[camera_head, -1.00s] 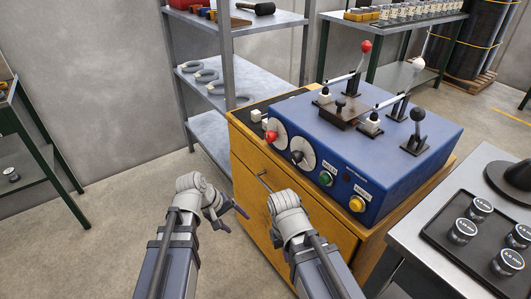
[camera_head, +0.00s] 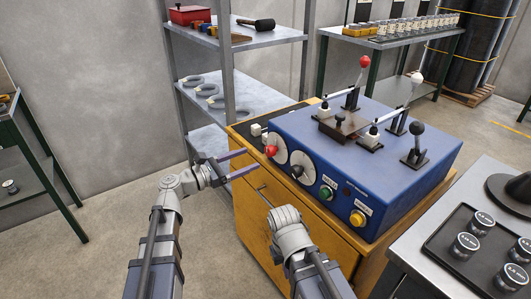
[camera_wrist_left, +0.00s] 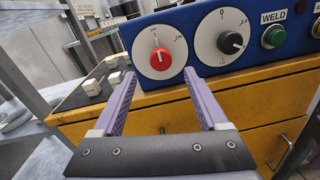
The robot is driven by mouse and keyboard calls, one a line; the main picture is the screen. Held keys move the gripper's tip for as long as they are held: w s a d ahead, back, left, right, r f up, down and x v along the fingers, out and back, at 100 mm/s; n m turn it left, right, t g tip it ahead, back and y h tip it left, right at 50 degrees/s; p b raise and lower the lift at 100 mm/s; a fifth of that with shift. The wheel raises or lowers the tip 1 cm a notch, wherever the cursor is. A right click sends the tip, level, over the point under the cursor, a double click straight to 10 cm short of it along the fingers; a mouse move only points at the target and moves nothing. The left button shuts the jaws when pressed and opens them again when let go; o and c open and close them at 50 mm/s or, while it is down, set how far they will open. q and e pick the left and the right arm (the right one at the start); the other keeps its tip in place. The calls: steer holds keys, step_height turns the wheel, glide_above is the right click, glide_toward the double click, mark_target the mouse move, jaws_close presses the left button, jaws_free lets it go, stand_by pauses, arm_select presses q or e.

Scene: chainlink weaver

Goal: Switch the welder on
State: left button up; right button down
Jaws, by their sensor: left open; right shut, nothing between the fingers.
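The welder is a blue box (camera_head: 385,160) on a wooden cabinet. A red knob (camera_head: 271,151) on a white dial sits at the left of its front panel; in the left wrist view the red knob (camera_wrist_left: 160,59) lies ahead, between the fingertips. Its small dial marks are hard to read. A black knob (camera_head: 297,171) on a second dial is beside it. My left gripper (camera_head: 244,162) is open and empty, its fingertips just short of the red knob. My right gripper (camera_head: 287,222) is shut and empty, low before the cabinet; its fingers are mostly hidden.
A green button (camera_head: 326,192), marked WELD in the wrist view, and a yellow button (camera_head: 357,218) are right of the dials. Levers and clamps stand on top. A metal shelf (camera_head: 255,92) rises behind left. A table (camera_head: 400,250) with a tray of pucks is at the right.

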mark_target(267, 152)
arm_select(q)
steer(key=x, duration=0.7)
steer(key=shift+w+d, duration=0.1)
steer(key=shift+d, duration=0.15)
jaws_close()
stand_by(0.4)
